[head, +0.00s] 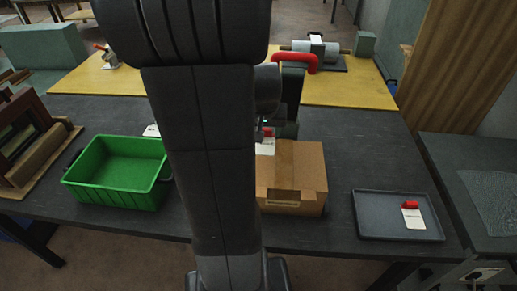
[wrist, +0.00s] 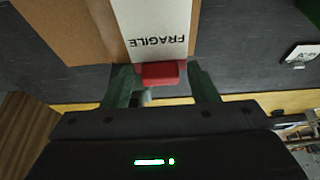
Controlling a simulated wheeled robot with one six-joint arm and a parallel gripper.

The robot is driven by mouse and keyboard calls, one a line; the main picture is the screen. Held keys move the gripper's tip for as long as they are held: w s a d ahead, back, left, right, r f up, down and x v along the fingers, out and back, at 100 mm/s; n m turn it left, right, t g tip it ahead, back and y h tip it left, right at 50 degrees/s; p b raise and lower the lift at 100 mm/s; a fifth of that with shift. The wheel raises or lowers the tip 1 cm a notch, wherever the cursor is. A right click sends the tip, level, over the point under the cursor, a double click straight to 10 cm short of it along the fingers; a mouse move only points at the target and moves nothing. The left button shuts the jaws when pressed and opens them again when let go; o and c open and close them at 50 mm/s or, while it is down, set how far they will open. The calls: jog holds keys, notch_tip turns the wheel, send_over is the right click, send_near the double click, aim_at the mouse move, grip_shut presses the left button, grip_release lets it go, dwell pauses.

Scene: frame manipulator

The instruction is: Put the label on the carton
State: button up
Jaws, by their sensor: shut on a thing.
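The brown carton (head: 292,172) stands on the dark table, right of my arm, with its left part hidden behind the arm. My gripper (wrist: 160,82) is shut on the red tab (wrist: 158,74) of a white label (wrist: 155,30) printed FRAGILE. In the wrist view the label lies over the carton (wrist: 85,25), close to one of its edges. In the head view the held label (head: 266,147) shows at the carton's back left. I cannot tell whether it touches the carton's top.
A grey tray (head: 375,231) at right holds another red-tabbed label (head: 412,217). A green bin (head: 117,190) stands at left, with a white label (head: 152,131) behind it. A wooden frame (head: 35,140) is at far left. Bare table separates carton and tray.

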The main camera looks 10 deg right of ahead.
aim_at(265, 145)
jog(key=shift+f, duration=3.35)
jog(key=shift+f, duration=0.2)
jog(key=o, duration=0.9)
jog(key=shift+o, duration=0.2)
jog(key=shift+r, duration=0.1)
jog(key=shift+r, duration=0.35)
jog(key=v, duration=1.1)
jog(key=shift+s+r, duration=0.2)
jog(key=shift+s, duration=0.05)
jog(key=shift+f, duration=0.1)
